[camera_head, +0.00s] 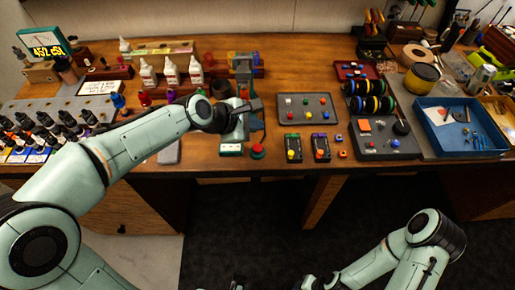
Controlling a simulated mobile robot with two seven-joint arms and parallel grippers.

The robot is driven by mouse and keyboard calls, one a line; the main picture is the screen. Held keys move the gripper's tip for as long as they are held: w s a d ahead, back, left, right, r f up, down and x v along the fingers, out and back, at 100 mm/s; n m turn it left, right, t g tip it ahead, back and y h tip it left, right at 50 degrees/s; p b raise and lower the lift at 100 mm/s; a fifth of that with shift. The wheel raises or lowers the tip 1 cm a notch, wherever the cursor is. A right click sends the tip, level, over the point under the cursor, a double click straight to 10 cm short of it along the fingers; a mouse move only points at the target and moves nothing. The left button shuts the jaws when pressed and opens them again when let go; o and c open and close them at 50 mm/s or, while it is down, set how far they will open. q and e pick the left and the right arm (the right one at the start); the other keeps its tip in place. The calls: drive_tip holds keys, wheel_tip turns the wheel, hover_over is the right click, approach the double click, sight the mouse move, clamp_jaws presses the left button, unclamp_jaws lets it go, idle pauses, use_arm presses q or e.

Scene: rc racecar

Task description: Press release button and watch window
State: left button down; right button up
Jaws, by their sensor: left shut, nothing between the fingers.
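I cannot make out which part is the window. My right gripper (308,284) is low at the bottom edge, mostly cut off, away from the table.
A tray with coloured buttons (307,101) and two small button boxes (293,148) lie right of the red button. White bottles (171,73) stand behind my left arm. A blue tray (430,142) is at the right. A lit display (47,42) stands far left.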

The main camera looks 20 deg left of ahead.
use_arm(q)
drive_tip(key=b, duration=0.4)
hover_over(255, 149)
wheel_tip(255, 149, down, 5)
drive_tip(key=shift+s+f, duration=0.1)
drive_tip(key=shift+f, duration=0.05)
drive_tip(key=shift+f+b, duration=0.65)
drive_tip(key=shift+f, duration=0.15)
use_arm(e)
wheel_tip(255, 149, down, 6)
drive_tip(key=s, duration=0.1)
drive_tip(key=shift+s, duration=0.4)
use_arm(q)
drive_tip(key=shift+f, duration=0.4)
use_arm(e)
drive_tip(key=shift+f, duration=0.2)
